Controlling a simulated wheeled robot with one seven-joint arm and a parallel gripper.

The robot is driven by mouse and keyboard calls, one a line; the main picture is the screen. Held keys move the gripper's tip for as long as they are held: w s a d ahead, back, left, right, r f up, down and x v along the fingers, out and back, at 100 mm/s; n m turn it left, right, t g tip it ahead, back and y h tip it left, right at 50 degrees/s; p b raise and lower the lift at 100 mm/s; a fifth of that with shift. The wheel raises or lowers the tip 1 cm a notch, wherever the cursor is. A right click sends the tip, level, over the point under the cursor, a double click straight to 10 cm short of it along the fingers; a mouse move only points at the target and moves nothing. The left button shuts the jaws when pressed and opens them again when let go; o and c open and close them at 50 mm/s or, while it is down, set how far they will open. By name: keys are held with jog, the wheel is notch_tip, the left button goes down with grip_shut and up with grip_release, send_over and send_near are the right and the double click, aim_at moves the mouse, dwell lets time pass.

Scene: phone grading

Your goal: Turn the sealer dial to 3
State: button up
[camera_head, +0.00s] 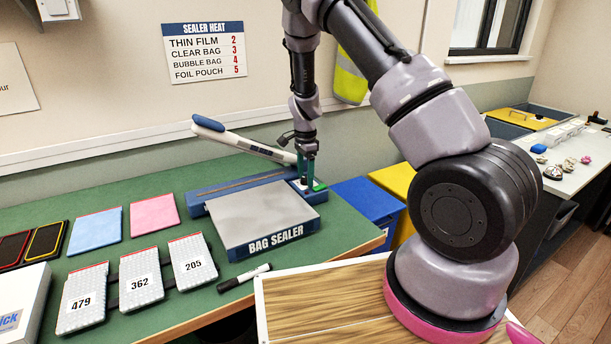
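The bag sealer (265,217) stands on the green bench, with a grey plate and a blue front labelled BAG SEALER. Its long lever arm (243,144) is raised, with a blue grip at the upper left. My gripper (307,177) points down at the sealer's back right corner, its teal fingers around or beside a small dark knob there, likely the dial. The dial's marks and pointer are too small and covered to read. Whether the fingers touch the knob is unclear. A small green part (319,186) sits just right of the fingers.
A wall sign (204,52) headed SEALER HEAT lists clear bag as 3. Numbered padded pouches (140,278), a black marker (244,277) and pink and blue sheets (154,214) lie left and in front of the sealer. Blue and yellow bins (367,199) stand right of the bench.

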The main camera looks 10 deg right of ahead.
notch_tip(320, 180, up, 11)
dwell(0.6)
notch_tip(320, 180, up, 12)
jog(key=n+t+y, duration=0.1)
jog(key=n+y, duration=0.1)
send_over(306, 178)
jog(key=s+d, duration=0.2)
jog(key=s, duration=0.3)
jog(key=s+d+r+n+t+y, duration=0.1)
jog(key=s+d+r+n+t, duration=0.15)
jog(key=s+r, duration=0.75)
jog(key=s+r+n+t, duration=0.2)
jog(key=s+r+n, duration=0.1)
jog(key=s, duration=0.4)
jog(key=s+d+r+n+t+h, duration=0.1)
jog(key=s+r+n, duration=0.2)
jog(key=s, duration=0.5)
jog(key=shift+s+d+r+t, duration=0.2)
jog(key=shift+d+r+t, duration=0.05)
jog(key=shift+r+t, duration=0.1)
